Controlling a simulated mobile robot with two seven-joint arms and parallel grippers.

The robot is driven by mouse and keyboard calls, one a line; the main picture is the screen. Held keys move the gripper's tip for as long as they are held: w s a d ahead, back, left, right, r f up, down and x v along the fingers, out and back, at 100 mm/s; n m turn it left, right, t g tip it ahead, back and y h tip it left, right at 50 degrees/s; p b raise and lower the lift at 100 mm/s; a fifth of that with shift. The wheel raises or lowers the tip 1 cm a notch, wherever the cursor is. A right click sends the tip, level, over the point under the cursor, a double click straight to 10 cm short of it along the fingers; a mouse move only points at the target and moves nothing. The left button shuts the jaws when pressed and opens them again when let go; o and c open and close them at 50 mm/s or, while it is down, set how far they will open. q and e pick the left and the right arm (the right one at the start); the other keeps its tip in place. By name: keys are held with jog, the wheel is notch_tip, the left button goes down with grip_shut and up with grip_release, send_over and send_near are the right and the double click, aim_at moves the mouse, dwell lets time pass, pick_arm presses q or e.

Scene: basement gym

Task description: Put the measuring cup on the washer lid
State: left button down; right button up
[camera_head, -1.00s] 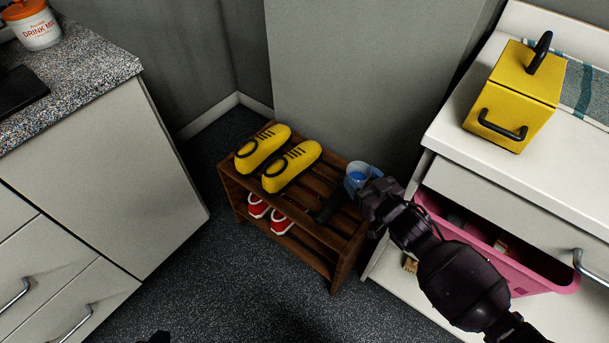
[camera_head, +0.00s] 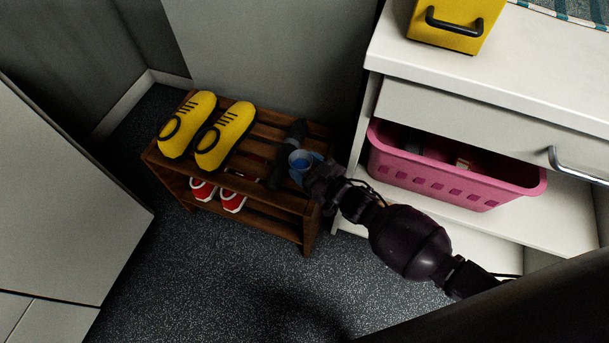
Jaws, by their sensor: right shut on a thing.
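The measuring cup (camera_head: 299,158) is a small blue cup with a pale rim. It is at the right end of the wooden shoe rack, in the middle of the head view. My right gripper (camera_head: 309,172) is shut on it from the right and front, hiding part of its side. I cannot tell whether the cup touches the rack or is held just above it. I cannot make out a washer lid in this view. My left gripper is not in view.
Yellow shoes (camera_head: 222,136) and a dark tool-like object (camera_head: 276,172) lie on the rack (camera_head: 262,212); red shoes (camera_head: 232,201) are below. Right stands a white cabinet (camera_head: 480,85) with a yellow box (camera_head: 452,22) on top and a pink basket (camera_head: 455,186) inside.

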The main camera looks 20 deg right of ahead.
notch_tip(320, 180, down, 5)
jog(key=shift+s+b, duration=0.15)
jog(key=shift+b, duration=0.8)
jog(key=shift+f, duration=0.35)
jog(key=shift+r, duration=0.15)
jog(key=shift+f+b, duration=0.25)
jog(key=shift+b, duration=0.05)
jog(key=o, duration=0.9)
jog(key=shift+r, duration=0.1)
